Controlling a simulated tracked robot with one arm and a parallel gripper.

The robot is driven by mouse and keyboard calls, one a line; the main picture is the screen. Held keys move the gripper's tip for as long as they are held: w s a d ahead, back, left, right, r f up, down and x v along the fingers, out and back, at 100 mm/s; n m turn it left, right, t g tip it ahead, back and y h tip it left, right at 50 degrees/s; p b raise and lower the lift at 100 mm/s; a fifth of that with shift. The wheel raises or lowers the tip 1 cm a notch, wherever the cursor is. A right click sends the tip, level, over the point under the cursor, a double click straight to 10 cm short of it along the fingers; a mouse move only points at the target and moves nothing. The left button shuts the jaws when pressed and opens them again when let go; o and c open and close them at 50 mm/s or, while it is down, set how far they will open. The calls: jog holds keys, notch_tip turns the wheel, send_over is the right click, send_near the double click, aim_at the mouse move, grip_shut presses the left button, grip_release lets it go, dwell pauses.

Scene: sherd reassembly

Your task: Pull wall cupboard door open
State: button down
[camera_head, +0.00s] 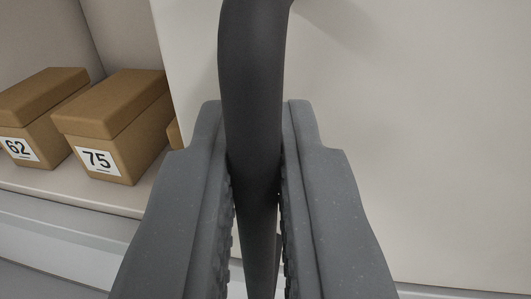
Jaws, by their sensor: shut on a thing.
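My gripper (256,190) fills the lower middle of the view, its two ribbed grey jaws shut on a dark grey bar handle (254,70). The handle runs upright between the jaws and curves away at its top. Behind it is the plain white cupboard door (430,140), which fills the right side of the view. The door's left edge borders the open cupboard space on the left. The handle's lower part is partly hidden between the jaws. The door's hinge side is not in view.
Inside the cupboard on the left, a brown box labelled 62 (50,95) and a brown box labelled 75 (125,100) stand on a pale shelf (70,190). A sliver of another brown box (174,134) shows at the door's edge.

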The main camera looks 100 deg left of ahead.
jog(key=c, duration=1.6)
grip_release()
jog(key=shift+c, duration=0.2)
jog(key=w+d+p, duration=0.1)
jog(key=d+p, duration=0.1)
jog(key=d, duration=1.1)
jog(key=shift+w+d, duration=0.35)
